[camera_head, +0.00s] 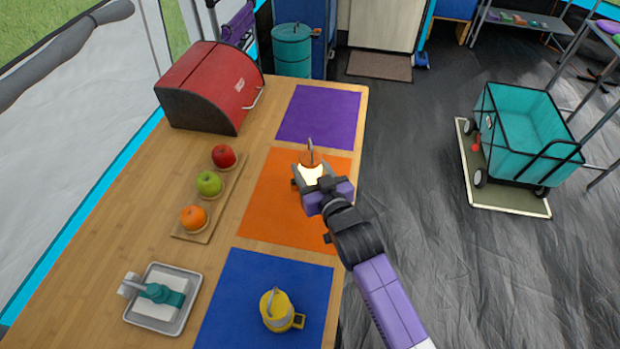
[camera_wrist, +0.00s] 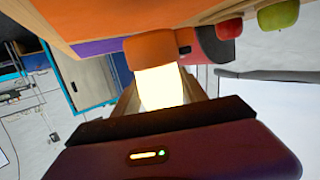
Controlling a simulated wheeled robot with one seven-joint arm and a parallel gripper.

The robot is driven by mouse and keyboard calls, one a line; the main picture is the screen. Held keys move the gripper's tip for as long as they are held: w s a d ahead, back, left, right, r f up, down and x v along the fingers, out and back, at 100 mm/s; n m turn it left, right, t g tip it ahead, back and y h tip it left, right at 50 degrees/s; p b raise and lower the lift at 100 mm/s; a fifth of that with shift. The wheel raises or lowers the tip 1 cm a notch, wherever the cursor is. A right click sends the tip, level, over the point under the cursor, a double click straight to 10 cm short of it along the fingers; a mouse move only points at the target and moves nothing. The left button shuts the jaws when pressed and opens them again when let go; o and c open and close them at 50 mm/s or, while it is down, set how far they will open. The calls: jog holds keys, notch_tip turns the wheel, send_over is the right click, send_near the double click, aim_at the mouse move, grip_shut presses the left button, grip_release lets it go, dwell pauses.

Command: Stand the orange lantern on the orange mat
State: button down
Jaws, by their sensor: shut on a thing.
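The orange lantern (camera_head: 312,159) has an orange cap, a hooked handle on top and a glowing pale body. It is upright or nearly so. My gripper (camera_head: 311,176) is shut on its glowing body. In the wrist view the lantern (camera_wrist: 158,88) sits between the fingers of my gripper (camera_wrist: 160,100). The orange mat (camera_head: 270,205) lies flat on the wooden table. The lantern shows over the mat's upper right part; I cannot tell if its base touches the mat. The mat also fills the top of the wrist view (camera_wrist: 100,18).
A purple mat (camera_head: 318,115) is empty. A blue mat (camera_head: 235,300) bears a yellow lantern (camera_head: 279,312). A fruit board (camera_head: 226,192), a red bread box (camera_head: 210,85) and a grey tray (camera_head: 190,312) line the table's left side. The orange mat's left part is clear.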

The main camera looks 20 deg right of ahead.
aim_at(310, 178)
jog(key=shift+f, duration=1.8)
jog(key=shift+f+b, duration=0.1)
jog(key=shift+b, duration=0.2)
jog(key=c, duration=0.6)
grip_release()
jog(key=shift+f, duration=0.1)
jog(key=shift+r, duration=0.2)
jog(key=s, duration=0.4)
jog(key=s+r, duration=0.1)
jog(key=s, duration=0.3)
jog(key=s+r, duration=0.1)
jog(key=s, duration=0.3)
jog(key=shift+a+r, duration=0.15)
jog(key=shift+a, duration=0.1)
